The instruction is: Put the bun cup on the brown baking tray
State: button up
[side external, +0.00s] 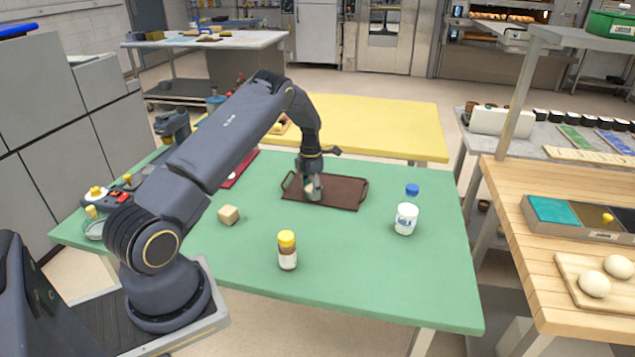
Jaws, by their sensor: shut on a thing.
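The brown baking tray (341,193) lies on the green table, with a raised handle at each short end. My gripper (312,192) points down over the left half of the tray. It is shut on a small pale thing, likely the bun cup (308,188), mostly hidden by the fingers. The cup is at or just above the tray surface; I cannot tell whether it touches.
A red tray (240,169) lies partly behind my arm. The table's front right is clear.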

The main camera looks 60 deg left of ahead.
jog(key=o, duration=1.1)
jog(key=shift+f, duration=0.1)
jog(key=shift+o, duration=0.2)
notch_tip(320, 180, up, 13)
jog(key=s+d+r+m+t, duration=0.1)
jog(key=s+d+r+m, duration=0.2)
jog(key=d+r+m, duration=0.55)
jog(key=s+d+r+m+t, duration=0.2)
jog(key=s+d+r+m, duration=0.2)
jog(key=d+r+m, duration=0.5)
jog(key=s+d+m+t, duration=0.2)
jog(key=s+d+m, duration=1.1)
jog(key=s+m, duration=0.5)
jog(key=shift+d+r+t, duration=0.15)
jog(key=shift+r+t, duration=0.1)
jog(key=shift+t, duration=0.05)
